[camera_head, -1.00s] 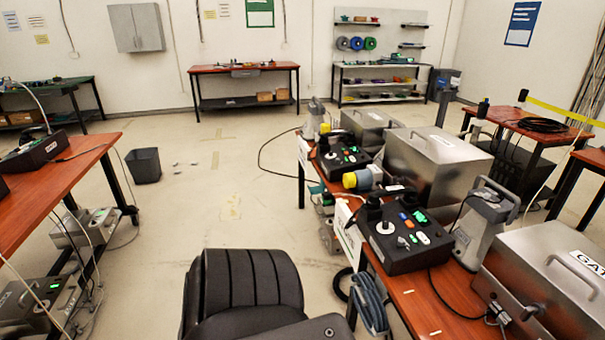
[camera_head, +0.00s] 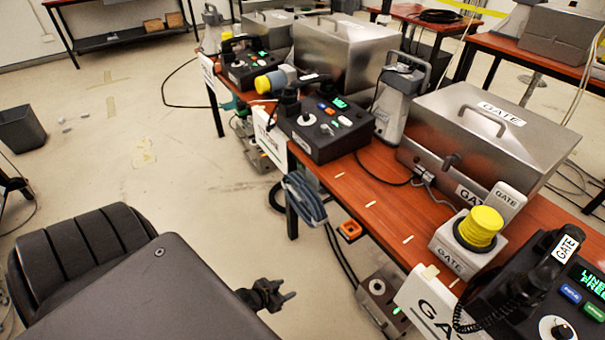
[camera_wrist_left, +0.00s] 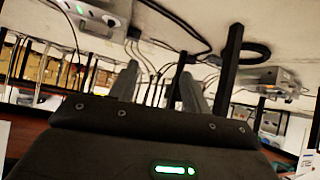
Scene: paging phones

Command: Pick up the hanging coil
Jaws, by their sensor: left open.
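The hanging coil (camera_head: 303,198) is a grey-blue bundle of cable. In the head view it hangs at the near edge of the red-brown table (camera_head: 350,182), below a black control box. My left gripper (camera_head: 278,294) is lower and nearer to me than the coil, apart from it, over the floor side. It looks small and dark, with nothing visible in it. In the left wrist view its two grey fingers (camera_wrist_left: 157,78) stand apart with cables and table legs beyond. I cannot clearly pick out the hanging coil there. My right gripper is not in view.
A GATE control box with handset (camera_head: 540,295), a yellow-topped box (camera_head: 480,228) and a metal case (camera_head: 490,135) crowd the table. A box with a green light (camera_head: 385,300) is low beside the table.

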